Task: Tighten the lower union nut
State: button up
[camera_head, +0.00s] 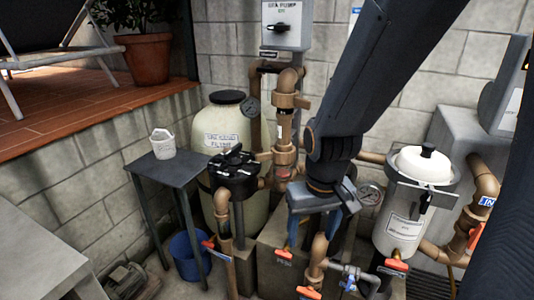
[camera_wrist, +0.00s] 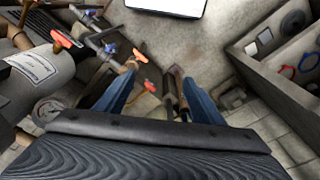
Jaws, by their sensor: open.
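A vertical brown pipe run with a clear section stands beside the cream filter tank (camera_head: 238,150) in the head view. A brown collar at the lower end of that section looks like the lower union nut (camera_head: 285,157); a similar upper collar (camera_head: 288,101) sits above it. My gripper (camera_head: 316,236) is open, to the right of the lower collar and below it, pointing down over other pipework. In the wrist view my open gripper (camera_wrist: 156,73) shows two blue fingers. A dark upright part is seen between them; contact cannot be told. The lower nut cannot be made out there.
Orange-handled valves (camera_head: 285,260) stand close around my gripper. A white-lidded pot (camera_head: 400,222) with pipes is at right. A black valve head (camera_head: 234,172), grey side table (camera_head: 175,170) and blue bucket (camera_head: 188,257) are at left. An open bin (camera_wrist: 275,75) shows in the wrist view.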

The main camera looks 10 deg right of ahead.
aim_at(278, 158)
jog(key=u, duration=1.15)
jog(key=i, duration=0.3)
jog(key=z, duration=1.15)
jog(key=i, duration=0.5)
